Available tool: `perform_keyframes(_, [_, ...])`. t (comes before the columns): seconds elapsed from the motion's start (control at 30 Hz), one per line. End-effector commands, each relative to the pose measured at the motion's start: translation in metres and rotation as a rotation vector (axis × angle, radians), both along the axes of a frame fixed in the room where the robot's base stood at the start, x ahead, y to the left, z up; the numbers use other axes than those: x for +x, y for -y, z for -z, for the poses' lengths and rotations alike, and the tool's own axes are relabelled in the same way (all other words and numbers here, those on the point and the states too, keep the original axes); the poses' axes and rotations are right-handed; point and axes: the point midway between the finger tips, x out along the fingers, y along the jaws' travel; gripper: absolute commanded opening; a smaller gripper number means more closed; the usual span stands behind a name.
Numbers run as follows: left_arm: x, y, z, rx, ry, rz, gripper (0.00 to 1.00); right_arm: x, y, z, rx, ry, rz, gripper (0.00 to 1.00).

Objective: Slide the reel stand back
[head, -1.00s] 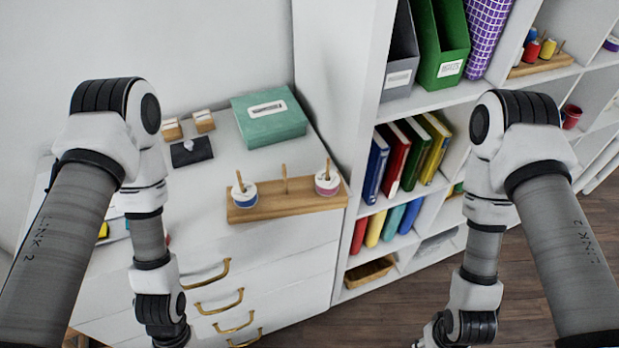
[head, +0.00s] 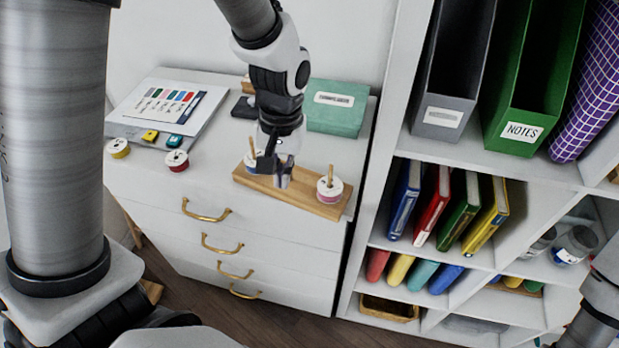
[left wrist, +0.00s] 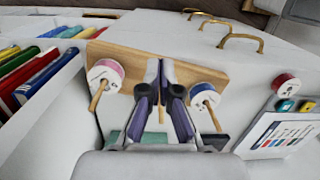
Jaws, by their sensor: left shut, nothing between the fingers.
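The reel stand (head: 320,207) is a wooden board with upright pegs on top of the white cabinet, near its front edge. A pink reel (head: 329,189) sits on its right peg. A blue reel (head: 251,161) on its left peg is partly hidden by my left gripper (head: 283,180), which is shut and empty over the middle of the board. In the left wrist view the stand (left wrist: 130,58) lies across behind the fingers (left wrist: 165,75), with a reel on either side; the middle peg is mostly hidden. I cannot tell whether the fingers touch the stand. My right gripper is out of view.
A teal box (head: 337,117) stands behind the stand at the back of the cabinet top (head: 215,150). Loose reels (head: 177,160) and a colour chart (head: 165,103) lie to the left. A shelf unit (head: 480,170) rises close on the right.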

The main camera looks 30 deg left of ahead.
Motion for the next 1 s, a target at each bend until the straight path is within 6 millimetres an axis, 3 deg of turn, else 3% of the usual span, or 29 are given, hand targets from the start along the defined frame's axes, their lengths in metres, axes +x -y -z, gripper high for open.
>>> perform_keyframes(0.1, [0.01,0.0,-0.026,0.001,0.076,0.001,0.0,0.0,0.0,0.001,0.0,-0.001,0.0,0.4])
perform_keyframes(0.27, [0.013,0.0,-0.031,0.001,0.102,0.002,0.0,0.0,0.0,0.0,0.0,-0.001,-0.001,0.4])
perform_keyframes(0.47, [0.012,0.0,0.0,0.002,0.097,0.002,0.0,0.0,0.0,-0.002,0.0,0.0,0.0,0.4])
perform_keyframes(0.77, [0.011,0.0,0.065,0.0,0.096,0.0,0.0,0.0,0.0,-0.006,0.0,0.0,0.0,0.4])
perform_keyframes(1.0, [0.046,-0.01,0.064,-0.001,0.102,0.0,0.0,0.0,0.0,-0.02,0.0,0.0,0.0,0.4])
